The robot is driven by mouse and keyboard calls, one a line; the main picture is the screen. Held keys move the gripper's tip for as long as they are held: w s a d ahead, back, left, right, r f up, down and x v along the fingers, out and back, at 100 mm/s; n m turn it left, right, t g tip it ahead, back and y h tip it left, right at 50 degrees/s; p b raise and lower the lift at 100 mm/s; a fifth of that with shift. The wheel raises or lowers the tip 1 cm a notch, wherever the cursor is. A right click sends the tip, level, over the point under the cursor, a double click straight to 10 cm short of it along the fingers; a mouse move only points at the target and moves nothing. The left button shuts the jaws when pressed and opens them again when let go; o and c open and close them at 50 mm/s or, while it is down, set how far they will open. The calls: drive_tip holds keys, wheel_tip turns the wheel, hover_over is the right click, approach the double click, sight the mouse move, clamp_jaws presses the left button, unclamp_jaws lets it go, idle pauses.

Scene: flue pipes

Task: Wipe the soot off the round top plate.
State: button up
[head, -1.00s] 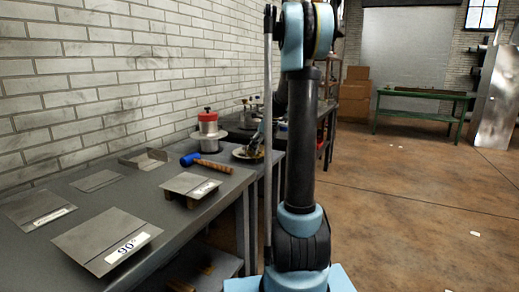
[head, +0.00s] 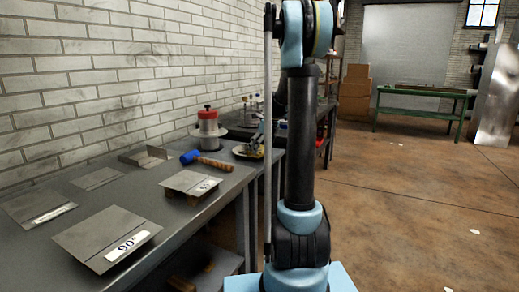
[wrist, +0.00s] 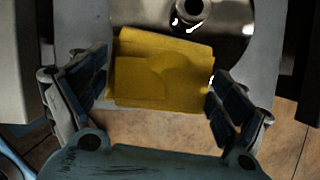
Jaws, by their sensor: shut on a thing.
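My gripper (wrist: 158,85) is shut on a folded yellow cloth (wrist: 160,72), with one finger at each side of it. The cloth covers the near part of the round top plate (wrist: 230,28) in the wrist view. The plate is shiny grey metal with darker areas and a short round hub in its middle. The cloth lies on or just above it; I cannot tell which. What is under the cloth is hidden, and I cannot clearly tell soot from shadow. In the head view the plate is small at the far end of the bench, partly hidden by my gripper and arm.
The grey bench (head: 90,195) runs along the brick wall. On it are a blue-headed mallet (head: 207,161), a red-topped canister (head: 208,122), a sheet marked 90° (head: 108,236) and other metal sheets. A green table (head: 420,93) stands far back. The floor at right is mostly clear.

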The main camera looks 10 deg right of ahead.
sight(265, 146)
drive_tip(key=shift+w+d, duration=0.1)
drive_tip(key=shift+w+d, duration=0.6)
drive_tip(key=shift+d, duration=0.05)
drive_tip(key=shift+w+d, duration=0.65)
drive_tip(key=shift+d, duration=0.05)
drive_tip(key=shift+s+a+f, duration=0.15)
drive_tip(key=shift+s+a, duration=0.55)
drive_tip(key=shift+a, duration=0.05)
drive_tip(key=shift+s+a, duration=0.1)
drive_tip(key=shift+s+a, duration=0.55)
drive_tip(key=shift+a, duration=0.05)
drive_tip(key=shift+w+d, duration=0.1)
